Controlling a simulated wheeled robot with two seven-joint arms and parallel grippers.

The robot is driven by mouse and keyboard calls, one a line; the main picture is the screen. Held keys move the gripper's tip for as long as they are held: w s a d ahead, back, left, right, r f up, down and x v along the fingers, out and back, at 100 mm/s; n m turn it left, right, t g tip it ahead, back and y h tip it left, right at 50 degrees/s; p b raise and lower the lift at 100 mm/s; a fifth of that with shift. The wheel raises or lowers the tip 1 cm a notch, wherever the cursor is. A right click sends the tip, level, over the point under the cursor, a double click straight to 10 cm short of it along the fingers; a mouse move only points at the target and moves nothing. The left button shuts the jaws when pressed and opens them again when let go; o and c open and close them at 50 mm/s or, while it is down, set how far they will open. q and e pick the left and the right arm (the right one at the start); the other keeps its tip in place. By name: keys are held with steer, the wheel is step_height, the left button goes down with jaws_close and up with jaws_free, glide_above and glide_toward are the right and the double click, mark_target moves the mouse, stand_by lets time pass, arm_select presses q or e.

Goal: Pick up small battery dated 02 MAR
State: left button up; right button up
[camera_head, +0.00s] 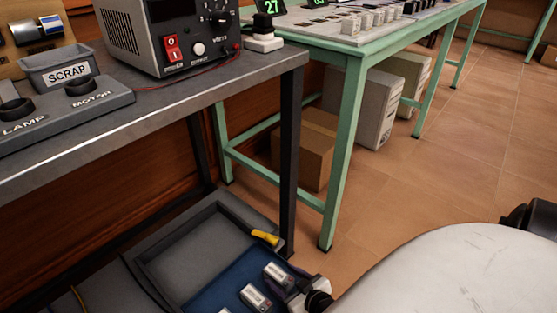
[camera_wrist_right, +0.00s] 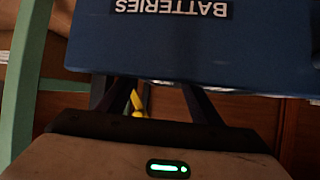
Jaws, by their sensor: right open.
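My left gripper is not in view.
A grey tray (camera_head: 150,262) with a yellow object (camera_head: 265,238) adjoins the batteries. A green table (camera_head: 345,150) stands behind; the tiled floor (camera_head: 450,170) is open at right.

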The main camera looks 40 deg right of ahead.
jaws_close()
steer(key=shift+r, duration=0.15)
steer(key=shift+r, duration=0.1)
